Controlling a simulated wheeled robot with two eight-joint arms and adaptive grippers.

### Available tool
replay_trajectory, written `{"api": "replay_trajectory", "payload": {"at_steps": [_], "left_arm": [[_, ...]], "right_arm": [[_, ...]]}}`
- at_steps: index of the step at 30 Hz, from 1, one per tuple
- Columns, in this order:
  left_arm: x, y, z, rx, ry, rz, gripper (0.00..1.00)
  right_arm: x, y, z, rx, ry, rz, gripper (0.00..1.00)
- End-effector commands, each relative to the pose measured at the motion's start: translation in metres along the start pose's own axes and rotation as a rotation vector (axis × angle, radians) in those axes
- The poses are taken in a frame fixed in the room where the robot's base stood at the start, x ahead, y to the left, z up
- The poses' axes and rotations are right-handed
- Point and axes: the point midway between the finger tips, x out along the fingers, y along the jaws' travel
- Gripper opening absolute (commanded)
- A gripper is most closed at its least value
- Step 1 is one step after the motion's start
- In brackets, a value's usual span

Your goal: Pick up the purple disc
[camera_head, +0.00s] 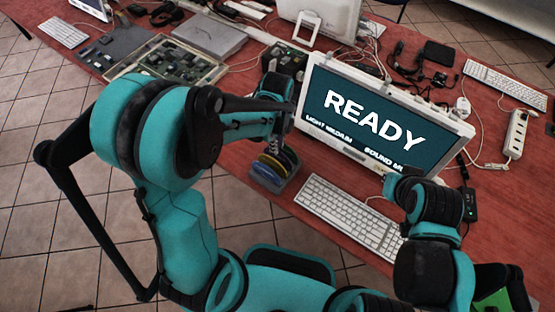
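A small dark grey rack (265,181) holding several upright discs (283,160) stands on the red table, left of the white keyboard. Yellow and blue edges show among the discs. I cannot clearly make out a purple disc; a dark bluish patch shows just under my gripper. My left gripper (274,146) points down at the top of the rack, close over the discs. Its fingertips are small and dark here, so I cannot tell whether they are open, shut or holding a disc. My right arm is at the lower right; I cannot make out its gripper.
A monitor (372,118) reading READY stands right behind the rack. The white keyboard (350,214) lies to the right of the rack. A tray of electronics (172,66), cables and a power strip (517,134) crowd the table. The table's front edge is close to the rack.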

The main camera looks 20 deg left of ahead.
Motion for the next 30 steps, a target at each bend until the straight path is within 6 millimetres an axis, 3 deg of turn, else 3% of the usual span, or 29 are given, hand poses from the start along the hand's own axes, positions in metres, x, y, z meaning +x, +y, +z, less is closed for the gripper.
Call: {"api": "replay_trajectory", "payload": {"at_steps": [10, 17, 19, 30], "left_arm": [[0.048, 0.001, -0.004, -0.001, 0.000, -0.001, 0.15], [0.048, 0.002, -0.004, -0.002, 0.000, -0.001, 0.15], [0.048, 0.001, -0.004, -0.002, 0.000, -0.001, 0.00], [0.047, 0.001, -0.004, -0.002, 0.000, -0.001, 0.00]], "right_arm": [[0.019, 0.000, 0.014, 0.000, 0.000, 0.000, 0.00], [0.018, 0.000, 0.013, 0.000, 0.000, 0.000, 0.00], [0.018, 0.000, 0.013, 0.000, 0.000, 0.000, 0.00], [0.018, 0.000, 0.013, 0.000, 0.000, 0.000, 0.00]]}}
